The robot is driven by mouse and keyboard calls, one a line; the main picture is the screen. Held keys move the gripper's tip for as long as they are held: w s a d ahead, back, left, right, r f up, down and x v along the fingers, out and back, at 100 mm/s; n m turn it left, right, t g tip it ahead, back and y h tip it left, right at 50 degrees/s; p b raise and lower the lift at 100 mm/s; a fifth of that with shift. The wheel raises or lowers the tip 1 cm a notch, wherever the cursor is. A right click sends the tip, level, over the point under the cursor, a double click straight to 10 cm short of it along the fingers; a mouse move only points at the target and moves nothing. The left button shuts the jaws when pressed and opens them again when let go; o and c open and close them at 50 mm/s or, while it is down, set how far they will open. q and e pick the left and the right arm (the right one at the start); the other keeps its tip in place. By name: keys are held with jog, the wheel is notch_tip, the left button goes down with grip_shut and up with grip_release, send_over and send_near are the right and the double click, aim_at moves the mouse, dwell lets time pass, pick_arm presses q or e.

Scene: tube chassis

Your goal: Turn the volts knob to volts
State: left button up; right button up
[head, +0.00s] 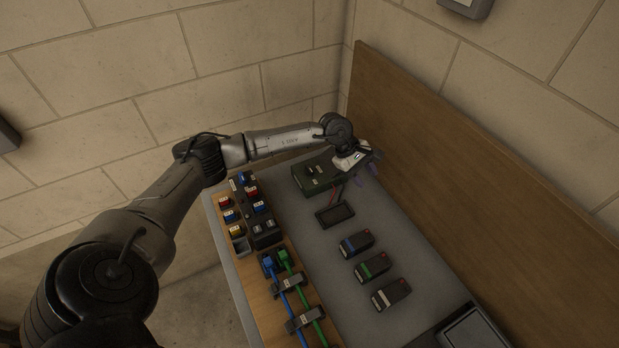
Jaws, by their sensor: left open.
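A dark green box (306,182) stands at the far end of the grey table, with small light labels and dark controls on its top. The volts knob cannot be picked out at this size. My left arm reaches in from the left and over the box. My left gripper (367,175) is open at the box's right end, close to the wooden board. Its wrist hides part of the box, and I cannot tell whether the fingers touch anything. My right gripper is not in view.
A dark tray (335,214) lies in front of the box. Several dark modules (373,267) sit on the table nearer me. Red, blue and yellow parts (251,193) and blue and green cables line the left side. A tall wooden board (450,150) closes the right.

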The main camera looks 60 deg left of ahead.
pick_arm(q)
jog(key=s+a+m+g+y+b, duration=0.15)
jog(key=a+y, duration=0.25)
jog(key=a, duration=0.8)
pick_arm(e)
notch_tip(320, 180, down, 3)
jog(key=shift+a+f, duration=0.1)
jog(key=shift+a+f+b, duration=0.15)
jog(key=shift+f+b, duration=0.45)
jog(key=shift+b, duration=0.2)
pick_arm(q)
jog(key=g+y, duration=0.2)
jog(key=g, duration=0.1)
send_over(309, 168)
jog(key=shift+t, duration=0.25)
notch_tip(309, 168, down, 12)
jog(key=shift+f, duration=0.15)
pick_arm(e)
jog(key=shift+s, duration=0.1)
pick_arm(q)
jog(key=shift+w, duration=0.1)
grip_shut()
